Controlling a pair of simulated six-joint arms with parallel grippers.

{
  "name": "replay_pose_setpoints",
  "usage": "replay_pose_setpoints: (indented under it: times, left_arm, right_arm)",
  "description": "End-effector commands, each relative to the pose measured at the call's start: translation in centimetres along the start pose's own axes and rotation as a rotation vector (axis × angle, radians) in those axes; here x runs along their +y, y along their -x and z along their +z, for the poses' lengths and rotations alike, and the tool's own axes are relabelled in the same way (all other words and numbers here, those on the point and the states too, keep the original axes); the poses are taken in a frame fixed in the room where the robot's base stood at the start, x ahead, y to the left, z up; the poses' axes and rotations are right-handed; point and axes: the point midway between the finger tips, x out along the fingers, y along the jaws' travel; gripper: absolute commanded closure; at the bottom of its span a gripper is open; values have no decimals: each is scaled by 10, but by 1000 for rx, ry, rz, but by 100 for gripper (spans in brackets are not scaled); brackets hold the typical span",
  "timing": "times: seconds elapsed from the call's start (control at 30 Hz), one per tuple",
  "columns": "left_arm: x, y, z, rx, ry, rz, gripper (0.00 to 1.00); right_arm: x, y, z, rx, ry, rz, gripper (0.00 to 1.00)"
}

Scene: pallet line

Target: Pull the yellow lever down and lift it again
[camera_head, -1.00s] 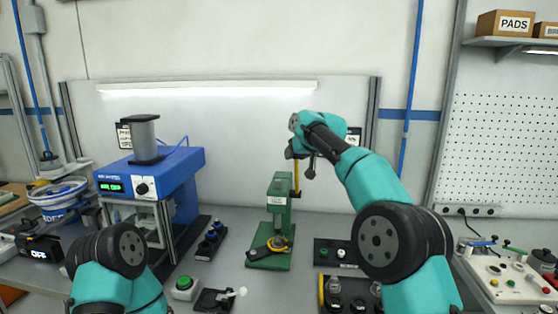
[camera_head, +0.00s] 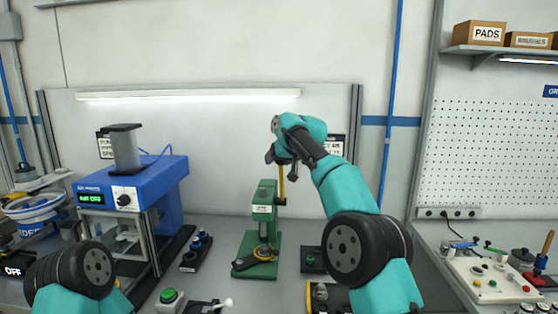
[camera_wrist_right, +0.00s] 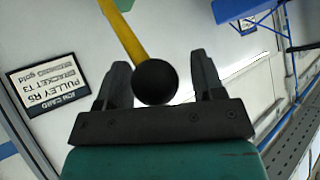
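The yellow lever (camera_head: 281,183) stands close to upright on the right side of a green press (camera_head: 263,212) at the middle of the bench. My right gripper (camera_head: 283,162) is at the lever's top end. In the right wrist view, the lever (camera_wrist_right: 124,32) ends in a black ball knob (camera_wrist_right: 155,82). The knob sits between the two open fingers (camera_wrist_right: 160,84). It is close to the left finger, with a gap to the right one. My left arm shows only at the lower left; its gripper is out of view.
A blue machine (camera_head: 132,186) stands to the left, with a green button box (camera_head: 170,301) in front. A control panel (camera_head: 492,280) with small levers is at the right. A black rack (camera_head: 313,260) lies right of the press.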

Motion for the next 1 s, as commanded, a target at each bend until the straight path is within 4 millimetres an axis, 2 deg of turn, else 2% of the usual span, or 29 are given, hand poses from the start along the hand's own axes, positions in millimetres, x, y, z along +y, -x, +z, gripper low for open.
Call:
replay_pose_setpoints:
  times: [0.47, 0.67, 1.0]
  left_arm:
    - [0, 0, 0, 0, 0, 0, 34]
    - [0, 0, 0, 0, 0, 0, 34]
    - [0, 0, 0, 0, 0, 0, 34]
  right_arm:
    - [2, 9, 0, -2, 0, 3, 34]
    - [2, 29, -1, 0, 1, 3, 34]
    - [1, 80, -1, 0, 1, 3, 34]
